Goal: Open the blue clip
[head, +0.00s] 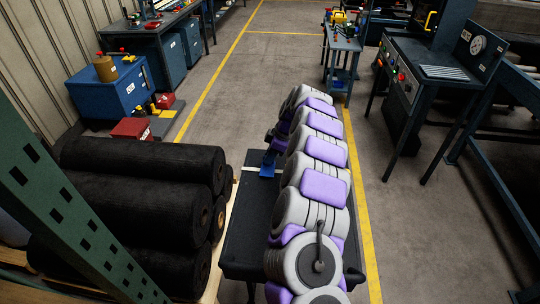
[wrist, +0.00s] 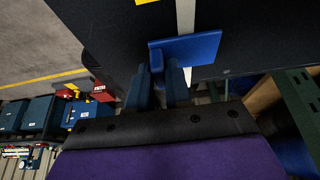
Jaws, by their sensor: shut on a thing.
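The blue clip (wrist: 185,50) stands out as a flat bright-blue plate over a white strip (wrist: 185,14) on the black bench surface. In the head view the clip (head: 267,171) is a small blue patch at the far left of the black bench (head: 246,225), partly hidden by my arm. My gripper (wrist: 165,72) has its two dark fingers at the clip's near edge, shut on it. The part between the fingertips is hidden. In the head view my grey and purple arm reaches along the bench and covers the gripper's tips.
Black rolls (head: 140,165) lie stacked on a pallet left of the bench. A green perforated post (head: 60,210) crosses the near left. A control console (head: 430,75) stands at the right. The grey floor beyond the bench is open, marked with yellow lines.

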